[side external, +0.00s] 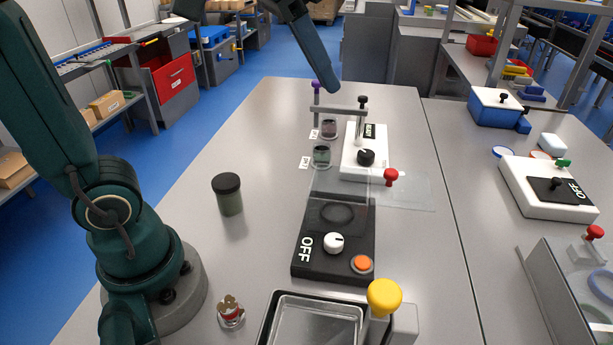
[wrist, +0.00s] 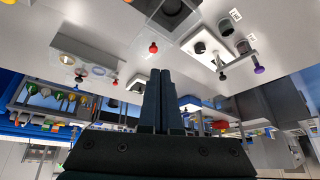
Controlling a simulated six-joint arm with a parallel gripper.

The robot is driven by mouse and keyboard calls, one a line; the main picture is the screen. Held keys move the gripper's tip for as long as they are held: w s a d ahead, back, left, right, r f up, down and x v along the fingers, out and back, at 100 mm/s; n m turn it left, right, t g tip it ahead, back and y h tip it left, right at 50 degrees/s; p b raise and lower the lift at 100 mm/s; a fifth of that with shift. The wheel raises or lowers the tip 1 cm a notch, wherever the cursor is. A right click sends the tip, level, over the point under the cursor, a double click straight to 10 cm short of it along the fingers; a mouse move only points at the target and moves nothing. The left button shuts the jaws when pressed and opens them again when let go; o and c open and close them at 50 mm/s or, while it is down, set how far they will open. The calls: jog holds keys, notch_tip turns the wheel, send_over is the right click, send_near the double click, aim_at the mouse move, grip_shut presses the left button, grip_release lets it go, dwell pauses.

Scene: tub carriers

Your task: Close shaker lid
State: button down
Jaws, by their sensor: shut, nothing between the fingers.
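The black shaker (side external: 310,262) with "OFF" lettering, a white knob and an orange button stands mid-table in the side view. Its top also shows at the upper edge of the wrist view (wrist: 168,10). A clear lid with a red knob (side external: 391,177) is at its far end and looks raised; its exact angle is hard to tell. The red knob also shows in the wrist view (wrist: 153,48). My gripper (side external: 333,90) is in the air beyond and above the lid, apart from it. Its dark fingers (wrist: 164,72) are together and empty.
A white device (side external: 375,172) with a black knob and a grey crossbar stands beyond the shaker, near two small jars (side external: 321,154). A dark-lidded jar (side external: 228,195) stands left. A metal tray (side external: 315,322) with a yellow knob beside it is in front. Free table lies left of the shaker.

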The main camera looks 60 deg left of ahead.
jog(key=w+d+m+g, duration=0.1)
jog(key=w+d+m, duration=0.1)
jog(key=w, duration=0.7)
jog(key=g, duration=0.1)
send_over(405, 182)
notch_tip(405, 182, down, 6)
jog(key=f, duration=0.1)
jog(key=shift+h, duration=0.3)
jog(key=x, duration=0.9)
jog(key=shift+s+f, duration=0.3)
jog(key=shift+a+f, duration=0.1)
jog(key=shift+f, duration=0.1)
jog(key=shift+s+a+r, duration=0.1)
jog(key=shift+s+a, duration=0.25)
jog(key=shift+s, duration=0.5)
jog(key=shift+s+a+r, duration=0.1)
jog(key=shift+s+a, duration=0.25)
jog(key=shift+s, duration=0.5)
jog(key=shift+s+a, duration=0.1)
